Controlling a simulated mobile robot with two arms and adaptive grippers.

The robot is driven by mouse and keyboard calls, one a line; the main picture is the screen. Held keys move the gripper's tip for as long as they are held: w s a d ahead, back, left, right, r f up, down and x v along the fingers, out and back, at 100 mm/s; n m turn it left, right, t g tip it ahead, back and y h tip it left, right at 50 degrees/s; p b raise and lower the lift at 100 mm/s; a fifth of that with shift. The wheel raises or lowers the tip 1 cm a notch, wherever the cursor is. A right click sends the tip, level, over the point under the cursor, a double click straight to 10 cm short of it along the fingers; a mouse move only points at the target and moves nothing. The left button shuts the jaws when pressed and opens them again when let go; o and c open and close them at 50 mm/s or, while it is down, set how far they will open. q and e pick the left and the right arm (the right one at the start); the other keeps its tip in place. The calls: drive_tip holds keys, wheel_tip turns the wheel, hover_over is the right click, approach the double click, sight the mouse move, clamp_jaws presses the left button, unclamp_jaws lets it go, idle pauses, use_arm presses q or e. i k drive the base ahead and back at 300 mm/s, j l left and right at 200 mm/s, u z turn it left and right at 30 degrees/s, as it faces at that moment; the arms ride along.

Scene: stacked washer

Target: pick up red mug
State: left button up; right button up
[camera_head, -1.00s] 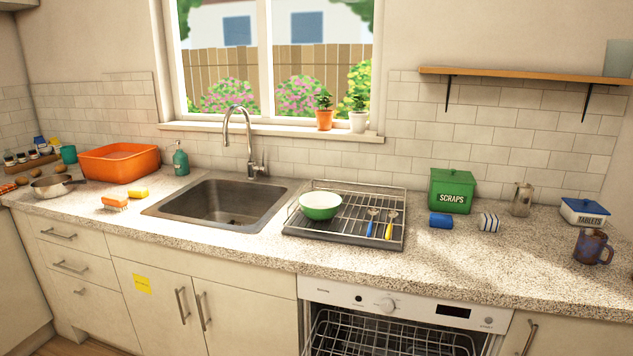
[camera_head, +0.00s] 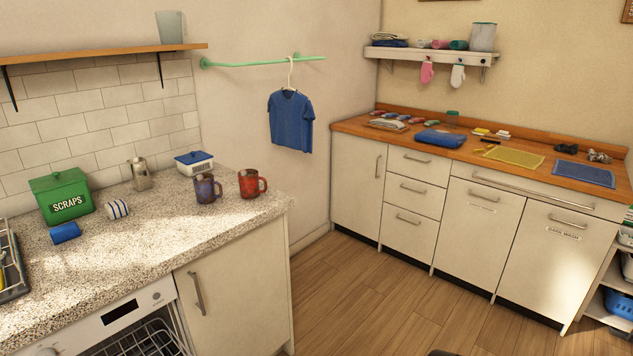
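The red mug (camera_head: 250,184) stands upright on the speckled counter (camera_head: 160,235), close to its right end. Its handle points to the right. A purple-brown mug (camera_head: 206,188) stands just left of it, with a small gap between the two. Neither of my grippers shows in the head view.
A white and blue tablets box (camera_head: 194,163), a metal pot (camera_head: 140,174) and a green scraps bin (camera_head: 62,196) stand behind and left of the mugs. The dishwasher (camera_head: 130,325) below is open. Wooden floor (camera_head: 380,300) is clear between this counter and the wooden-topped cabinets (camera_head: 455,205).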

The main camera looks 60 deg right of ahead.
sight(248, 179)
drive_tip(key=z, duration=1.35)
drive_tip(key=l+u, duration=0.1)
drive_tip(key=l, duration=0.4)
drive_tip(key=k+l+u, duration=0.1)
drive_tip(key=l, duration=0.35)
drive_tip(key=k+l+u, duration=0.15)
drive_tip(key=l, duration=0.3)
drive_tip(key=i+l+u, duration=0.15)
drive_tip(key=l, duration=0.2)
drive_tip(key=i+l+u, duration=0.1)
drive_tip(key=l, duration=0.25)
drive_tip(key=i+l+u, duration=0.15)
drive_tip(key=l, duration=0.2)
drive_tip(key=i+l+u, duration=0.15)
drive_tip(key=l, duration=0.2)
drive_tip(key=l+u, duration=0.15)
drive_tip(key=l, duration=0.25)
drive_tip(key=i, duration=0.05)
